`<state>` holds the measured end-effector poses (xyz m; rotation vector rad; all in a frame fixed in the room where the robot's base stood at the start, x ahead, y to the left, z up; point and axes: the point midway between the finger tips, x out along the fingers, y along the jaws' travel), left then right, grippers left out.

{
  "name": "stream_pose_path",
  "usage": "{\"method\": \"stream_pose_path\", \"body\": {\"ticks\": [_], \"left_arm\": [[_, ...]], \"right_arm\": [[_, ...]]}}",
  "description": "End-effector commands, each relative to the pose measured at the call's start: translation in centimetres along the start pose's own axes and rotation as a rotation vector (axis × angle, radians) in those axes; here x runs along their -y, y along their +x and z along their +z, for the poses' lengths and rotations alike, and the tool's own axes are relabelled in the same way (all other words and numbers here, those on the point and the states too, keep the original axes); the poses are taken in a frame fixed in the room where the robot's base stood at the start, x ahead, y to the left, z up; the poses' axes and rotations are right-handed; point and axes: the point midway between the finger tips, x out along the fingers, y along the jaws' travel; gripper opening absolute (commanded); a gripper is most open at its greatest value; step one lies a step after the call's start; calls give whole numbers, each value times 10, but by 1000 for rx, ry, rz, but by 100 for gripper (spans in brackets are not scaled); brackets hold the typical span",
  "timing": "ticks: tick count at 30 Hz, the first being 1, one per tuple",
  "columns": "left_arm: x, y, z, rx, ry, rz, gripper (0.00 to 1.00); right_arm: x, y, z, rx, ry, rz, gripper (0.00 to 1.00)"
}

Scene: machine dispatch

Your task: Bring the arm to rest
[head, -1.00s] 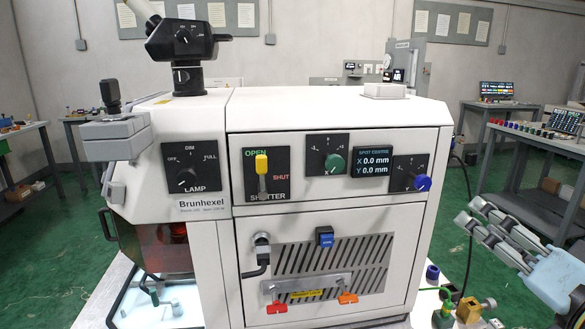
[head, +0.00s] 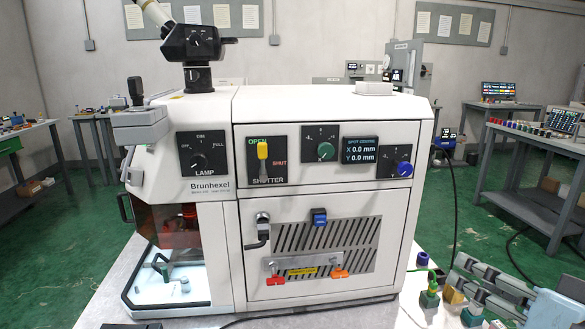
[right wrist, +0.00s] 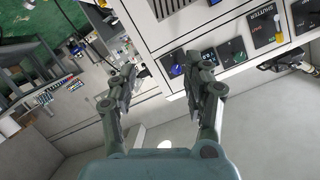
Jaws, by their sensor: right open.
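My right gripper (head: 462,277) is at the lower right of the head view, beside the right side of the white Brunhexel machine (head: 330,205). Its fingers point left, towards small items on the bench. In the right wrist view both fingers stand apart with nothing between them (right wrist: 160,88). The machine's front panel shows upside down beyond the fingertips there. Whether the fingers touch anything is not clear in the head view. My left gripper is not in view.
The bench (head: 355,316) carries the machine. A green-topped piece (head: 430,296) and a brass block (head: 454,296) are close to the right gripper. A blue-knobbed dial (head: 404,168) is on the panel above. Side tables stand at the far left and right.

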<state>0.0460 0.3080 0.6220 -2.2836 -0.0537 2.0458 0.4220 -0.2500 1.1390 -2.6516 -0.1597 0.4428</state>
Motion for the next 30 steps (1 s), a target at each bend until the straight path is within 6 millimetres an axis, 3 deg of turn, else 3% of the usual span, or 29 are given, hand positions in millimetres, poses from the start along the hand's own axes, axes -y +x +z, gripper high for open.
{"method": "stream_pose_path", "body": {"ticks": [8,15,22,30], "left_arm": [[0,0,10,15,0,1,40],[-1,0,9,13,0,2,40],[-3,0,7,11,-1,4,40],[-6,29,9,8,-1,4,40]], "right_arm": [[-19,-36,61,318,-193,170,51],[-40,-95,106,640,-344,309,51],[-52,-156,132,912,-426,397,51],[-109,-113,220,950,-415,410,51]]}}
